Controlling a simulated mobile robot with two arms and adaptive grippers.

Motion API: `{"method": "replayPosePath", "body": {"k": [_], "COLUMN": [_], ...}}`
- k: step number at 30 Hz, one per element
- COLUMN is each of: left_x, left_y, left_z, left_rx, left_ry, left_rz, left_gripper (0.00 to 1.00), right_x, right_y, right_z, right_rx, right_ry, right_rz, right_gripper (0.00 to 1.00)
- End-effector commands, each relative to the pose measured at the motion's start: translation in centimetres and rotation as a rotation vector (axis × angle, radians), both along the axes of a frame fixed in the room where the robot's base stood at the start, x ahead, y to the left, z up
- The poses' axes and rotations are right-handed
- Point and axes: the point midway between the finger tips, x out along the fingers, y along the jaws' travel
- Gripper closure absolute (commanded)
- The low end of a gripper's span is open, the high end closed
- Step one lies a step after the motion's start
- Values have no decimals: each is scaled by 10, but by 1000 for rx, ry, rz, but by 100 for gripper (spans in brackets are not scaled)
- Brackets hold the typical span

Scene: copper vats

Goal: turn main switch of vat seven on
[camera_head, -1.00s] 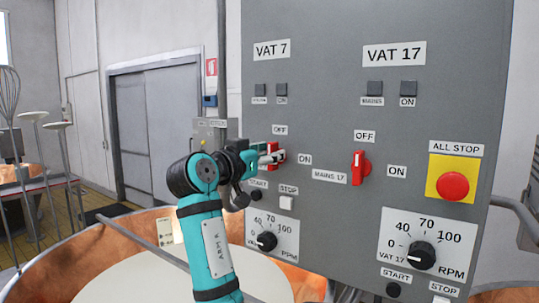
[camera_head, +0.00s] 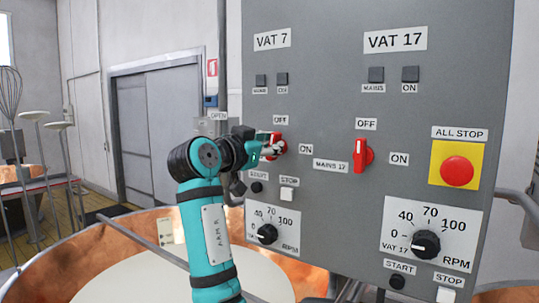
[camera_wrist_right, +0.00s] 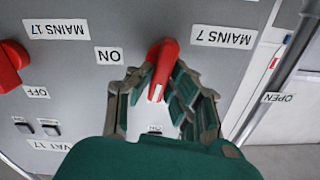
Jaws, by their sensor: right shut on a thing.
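The vat 7 main switch is a red handle (camera_head: 280,147) on the grey panel, below the VAT 7 plate (camera_head: 272,41). In the head view my right gripper (camera_head: 268,148) is at it from the left and partly hides it. In the right wrist view, which is upside down, the red handle (camera_wrist_right: 164,66) lies between the fingers of my right gripper (camera_wrist_right: 157,100), shut on it. The handle points mostly toward the OFF side, with a slight tilt. The ON label (camera_head: 305,149) is right of it, and the MAINS 7 label (camera_wrist_right: 223,37) shows in the wrist view. My left gripper is not in view.
The red vat 17 switch (camera_head: 361,156) is upright to the right. A red stop button (camera_head: 457,171) on yellow is further right. Speed dials sit below. A copper vat (camera_head: 85,258) is below left, and a pipe (camera_wrist_right: 285,80) runs by the panel edge.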

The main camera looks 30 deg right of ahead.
Motion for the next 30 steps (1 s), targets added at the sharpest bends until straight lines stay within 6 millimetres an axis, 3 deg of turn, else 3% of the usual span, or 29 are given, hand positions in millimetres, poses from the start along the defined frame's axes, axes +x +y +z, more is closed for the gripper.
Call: {"method": "replayPosePath", "body": {"k": [1,9,30], "left_x": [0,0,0], "left_y": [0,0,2], "left_z": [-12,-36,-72], "left_rx": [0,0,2], "left_ry": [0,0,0], "left_rz": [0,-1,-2], "left_gripper": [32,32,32], "right_x": [-1,-3,-7], "right_y": [0,-1,-3], "right_z": [-5,-5,-7], "right_rx": [16,113,365], "right_ry": [-43,-279,-889], "right_rz": [1,1,1], "right_gripper": [100,100,100]}}
